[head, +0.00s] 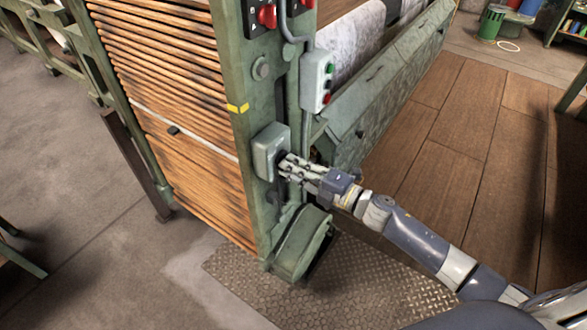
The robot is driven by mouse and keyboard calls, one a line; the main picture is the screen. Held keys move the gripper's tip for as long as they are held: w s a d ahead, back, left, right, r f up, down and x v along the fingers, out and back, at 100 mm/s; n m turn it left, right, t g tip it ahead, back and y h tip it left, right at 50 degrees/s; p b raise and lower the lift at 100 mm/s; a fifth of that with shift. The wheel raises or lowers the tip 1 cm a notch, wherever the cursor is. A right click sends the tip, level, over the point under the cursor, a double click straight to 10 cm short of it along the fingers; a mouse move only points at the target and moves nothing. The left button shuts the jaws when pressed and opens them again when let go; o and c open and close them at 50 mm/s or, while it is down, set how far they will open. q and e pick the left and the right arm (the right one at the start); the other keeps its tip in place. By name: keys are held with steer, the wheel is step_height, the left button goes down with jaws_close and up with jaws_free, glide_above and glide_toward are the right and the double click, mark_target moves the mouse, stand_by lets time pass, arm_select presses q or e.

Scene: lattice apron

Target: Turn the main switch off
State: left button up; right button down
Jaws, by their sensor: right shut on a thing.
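A grey-green switch box (267,151) is fixed to the green end post of a large machine. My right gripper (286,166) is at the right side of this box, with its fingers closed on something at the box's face. The part between the fingers is mostly hidden by them, so I cannot tell its position. It appears to be the switch handle. My left gripper is not in the view.
A push-button box (317,81) with green and red buttons sits just above my right gripper. Red knobs (267,15) are higher on the post. A green foot housing (299,243) stands below, beside a metal tread plate (375,290). Wooden flooring (470,120) lies clear at right.

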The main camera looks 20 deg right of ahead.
steer(key=shift+f, duration=0.1)
stand_by(0.4)
steer(key=c, duration=1.7)
jaws_free()
steer(key=shift+o, duration=0.2)
steer(key=v, duration=1.2)
